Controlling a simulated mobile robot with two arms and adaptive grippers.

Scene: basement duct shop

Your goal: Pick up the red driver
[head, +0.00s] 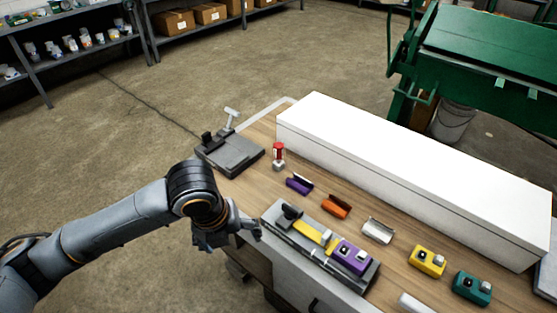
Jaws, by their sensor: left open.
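The red driver (279,152) looks like a small red piece with a grey lower end. It stands about upright on the wooden bench top (342,172), near the left end of the long white box. My left gripper (252,231) is open and empty. In the picture it is below and left of the red driver, by the bench's front edge and left of the grey fixture. It is clear of the driver. Its fingers are small and partly hidden by its own body. My right gripper is not in view.
A grey fixture (284,233) with yellow and purple parts lies along the front edge. A dark grey block (232,153) is at the left end. Purple, orange, white, yellow and green pieces lie in a row. The long white box (400,170) bounds the back.

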